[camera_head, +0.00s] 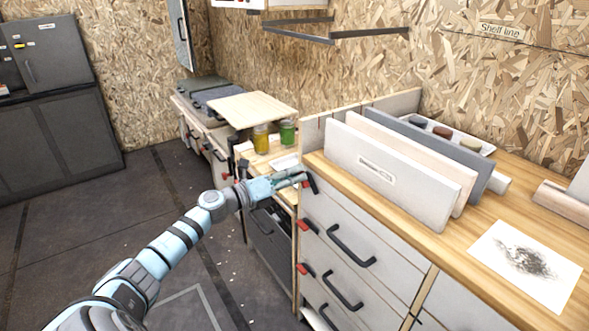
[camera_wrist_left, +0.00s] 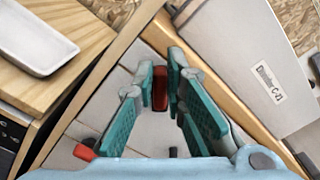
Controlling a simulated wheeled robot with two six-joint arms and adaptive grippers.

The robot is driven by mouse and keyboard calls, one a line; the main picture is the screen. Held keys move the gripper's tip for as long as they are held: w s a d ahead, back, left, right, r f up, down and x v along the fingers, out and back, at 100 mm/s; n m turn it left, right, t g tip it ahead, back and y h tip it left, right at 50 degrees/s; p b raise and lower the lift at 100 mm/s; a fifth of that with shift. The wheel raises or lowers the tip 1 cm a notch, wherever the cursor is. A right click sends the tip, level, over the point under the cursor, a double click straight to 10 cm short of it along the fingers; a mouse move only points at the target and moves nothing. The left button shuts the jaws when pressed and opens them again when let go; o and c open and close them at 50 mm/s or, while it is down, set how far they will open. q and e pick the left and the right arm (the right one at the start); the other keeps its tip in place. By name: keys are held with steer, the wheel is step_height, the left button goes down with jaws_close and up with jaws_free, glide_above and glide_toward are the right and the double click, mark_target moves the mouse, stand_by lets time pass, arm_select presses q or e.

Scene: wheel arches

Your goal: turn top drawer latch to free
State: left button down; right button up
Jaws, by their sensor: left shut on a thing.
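My left gripper (camera_head: 299,178) is at the upper left corner of the white drawer front. Its teal fingers are shut on the red top drawer latch (camera_wrist_left: 160,90), which sits between the fingertips in the left wrist view. In the head view the fingers partly hide this latch, and a dark part (camera_head: 312,184) shows beside them. The top drawer (camera_head: 385,239) looks shut and has a black bar handle (camera_head: 350,247). A lower red latch (camera_head: 305,269) is on the drawer below; a red latch also shows in the left wrist view (camera_wrist_left: 85,152). My right gripper is not in view.
The wooden worktop (camera_head: 480,229) above the drawers holds upright panels (camera_head: 390,180) and a smudged white sheet (camera_head: 525,262). Jars (camera_head: 261,139) stand on a lower counter behind my gripper. Open floor lies left of the cabinet.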

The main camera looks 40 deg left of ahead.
arm_select(q)
steer(key=n+p, duration=0.1)
steer(key=n, duration=0.1)
steer(key=n+p, duration=0.1)
steer(key=n, duration=0.1)
steer(key=f+n+p, duration=0.1)
steer(key=n, duration=0.1)
steer(key=shift+a, duration=0.3)
steer(key=shift+f+n+p, duration=0.2)
steer(key=shift+n+p, duration=0.25)
steer(key=shift+n, duration=0.45)
steer(key=shift+f+n+p, duration=0.15)
steer(key=shift+n+p, duration=0.25)
steer(key=shift+n, duration=0.5)
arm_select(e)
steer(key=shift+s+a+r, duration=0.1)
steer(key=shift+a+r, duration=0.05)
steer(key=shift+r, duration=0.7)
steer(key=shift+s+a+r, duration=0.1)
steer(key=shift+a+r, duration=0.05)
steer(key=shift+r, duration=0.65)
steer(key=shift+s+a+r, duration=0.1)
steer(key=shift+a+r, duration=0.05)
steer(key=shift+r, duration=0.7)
arm_select(q)
steer(key=c, duration=1.6)
jaws_free()
steer(key=shift+c, duration=0.2)
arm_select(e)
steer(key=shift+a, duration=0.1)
